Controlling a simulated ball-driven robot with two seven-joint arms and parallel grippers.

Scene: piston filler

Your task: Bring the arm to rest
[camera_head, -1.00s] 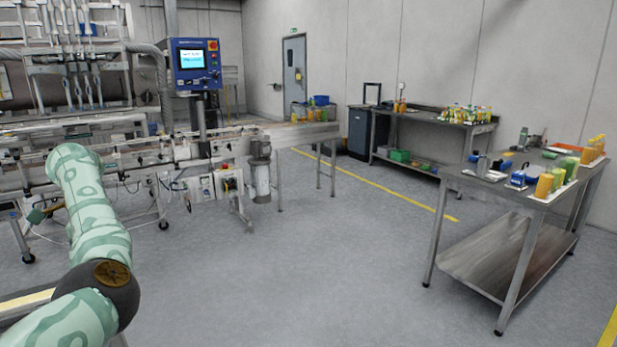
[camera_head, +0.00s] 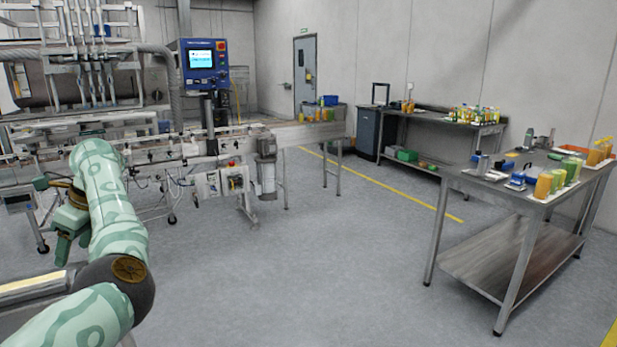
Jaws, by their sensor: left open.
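My left arm (camera_head: 115,215), pale green with a dark elbow joint, comes in from the bottom left and reaches up in front of the filling machine. My left gripper (camera_head: 62,243) shows at the far left, partly behind the forearm. It is dark green, points downward and is open, and I see nothing held in it. My right arm and right gripper are not in view.
The piston filler's conveyor (camera_head: 230,147) runs behind my arm, with a blue control panel (camera_head: 203,63) above it. A steel table (camera_head: 480,185) with cups stands at right. A workbench (camera_head: 430,117) stands against the back wall. The middle floor (camera_head: 310,260) is clear.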

